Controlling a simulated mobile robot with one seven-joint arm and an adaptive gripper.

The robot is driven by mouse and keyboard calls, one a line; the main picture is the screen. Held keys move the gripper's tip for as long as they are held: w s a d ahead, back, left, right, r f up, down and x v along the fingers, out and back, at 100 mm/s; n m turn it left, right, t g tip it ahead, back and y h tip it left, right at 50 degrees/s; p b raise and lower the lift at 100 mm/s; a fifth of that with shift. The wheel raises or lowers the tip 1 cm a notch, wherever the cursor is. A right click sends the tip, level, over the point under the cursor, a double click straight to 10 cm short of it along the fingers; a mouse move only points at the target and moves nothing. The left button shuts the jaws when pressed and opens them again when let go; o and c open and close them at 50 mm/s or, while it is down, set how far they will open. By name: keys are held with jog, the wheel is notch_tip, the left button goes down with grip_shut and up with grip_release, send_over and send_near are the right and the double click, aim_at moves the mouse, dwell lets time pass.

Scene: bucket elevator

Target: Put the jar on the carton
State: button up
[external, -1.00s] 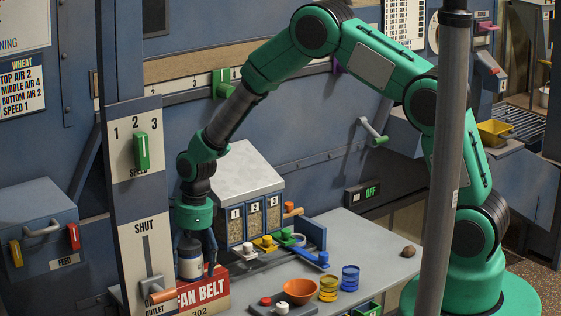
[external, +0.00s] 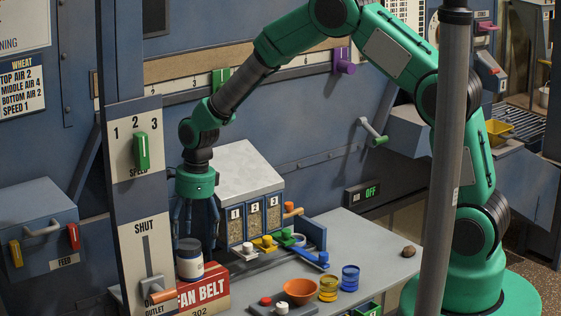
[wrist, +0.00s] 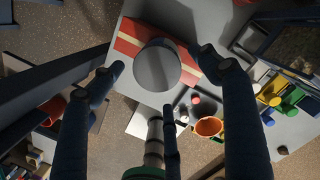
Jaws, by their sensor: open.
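The jar (external: 189,260), pale with a dark lid and a blue band, stands upright on top of the red and white fan belt carton (external: 205,290), near its left end. In the wrist view the jar's round grey lid (wrist: 157,68) shows over the red carton (wrist: 128,42) with its cream stripe. My gripper (external: 197,238) is open and empty above the jar, with its fingers pointing down. In the wrist view the open fingers (wrist: 160,70) are spread wide on either side of the jar and look clear of it. The jar's underside is hidden.
An orange bowl (external: 299,291), yellow rings (external: 328,288) and blue rings (external: 350,278) stand on the grey bench (external: 375,258) to the right. The numbered bin box (external: 240,180) stands behind the carton. A post with the outlet lever (external: 152,287) is close on the left.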

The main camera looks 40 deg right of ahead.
jog(key=shift+s+d+r, duration=0.1)
jog(key=shift+d+r, duration=0.05)
jog(key=shift+r, duration=0.8)
jog(key=shift+d+r, duration=0.1)
jog(key=shift+r, duration=0.8)
jog(key=shift+r, duration=0.2)
jog(key=s+d+r+n+t, duration=0.1)
jog(key=s+d+r+n, duration=0.3)
jog(key=r, duration=0.4)
jog(key=s+d+r+n, duration=0.35)
jog(key=d+r, duration=0.25)
jog(key=r, duration=0.2)
jog(key=s+d+r+n+t, duration=0.1)
jog(key=s+d+r+n, duration=0.2)
jog(key=s+d+r, duration=0.35)
jog(key=s+d+r+n+t, duration=0.1)
jog(key=s+d+r+n, duration=0.2)
jog(key=s, duration=0.4)
jog(key=s+d+r+n+t+h, duration=0.1)
jog(key=s+d+n, duration=0.3)
jog(key=s, duration=0.4)
jog(key=s+d+r+n+t, duration=0.1)
jog(key=s+d+r+n, duration=0.2)
jog(key=s, duration=0.5)
jog(key=shift+s+d+r+n, duration=0.25)
jog(key=shift+d+r+n, duration=0.05)
jog(key=shift+r+n, duration=0.55)
jog(key=shift+f, duration=0.1)
